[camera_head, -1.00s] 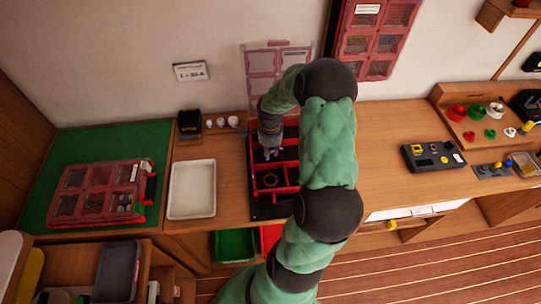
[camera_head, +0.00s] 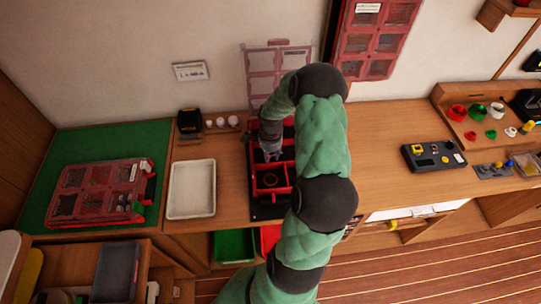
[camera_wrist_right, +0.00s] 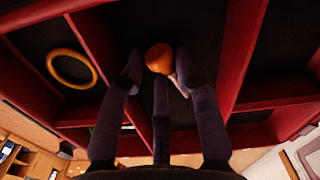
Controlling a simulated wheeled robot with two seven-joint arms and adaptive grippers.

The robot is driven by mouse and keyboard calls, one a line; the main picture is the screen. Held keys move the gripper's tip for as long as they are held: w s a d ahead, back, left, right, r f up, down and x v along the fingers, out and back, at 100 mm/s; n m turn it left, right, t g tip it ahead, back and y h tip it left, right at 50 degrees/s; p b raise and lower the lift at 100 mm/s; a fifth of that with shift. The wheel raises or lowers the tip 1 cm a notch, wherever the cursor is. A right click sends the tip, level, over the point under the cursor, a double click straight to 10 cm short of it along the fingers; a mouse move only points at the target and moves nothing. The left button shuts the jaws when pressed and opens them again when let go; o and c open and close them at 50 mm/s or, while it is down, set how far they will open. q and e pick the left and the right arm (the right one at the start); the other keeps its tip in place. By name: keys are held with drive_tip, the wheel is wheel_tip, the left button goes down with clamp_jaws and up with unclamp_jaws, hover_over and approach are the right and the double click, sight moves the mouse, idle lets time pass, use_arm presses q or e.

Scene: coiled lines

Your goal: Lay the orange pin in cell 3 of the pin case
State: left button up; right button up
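The pin case (camera_head: 253,190) stands open on the bench, with red dividers and dark cells, its clear lid raised behind. My right gripper (camera_head: 270,157) points down into a rear cell, its fingers between the dividers. In the right wrist view its fingers (camera_wrist_right: 159,72) close around the orange pin (camera_wrist_right: 158,58). The round orange head shows at the fingertips, and a pale shaft slants down against the right finger. The pin is hidden in the head view. Any cell numbers are not readable. My left gripper is not in view.
A yellow-orange ring (camera_wrist_right: 72,68) lies in a neighbouring cell. A white tray (camera_head: 191,189) and a closed red case (camera_head: 98,192) on a green mat (camera_head: 40,218) are to the left. A dark device (camera_head: 433,156) is to the right. Bench is clear between the pin case and device.

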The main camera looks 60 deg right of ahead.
sight(271, 158)
drive_tip(key=shift+o, duration=0.4)
drive_tip(key=shift+r, duration=0.15)
drive_tip(key=shift+r, duration=0.3)
wheel_tip(271, 158, up, 12)
drive_tip(key=p, duration=0.1)
drive_tip(key=shift+f, duration=0.2)
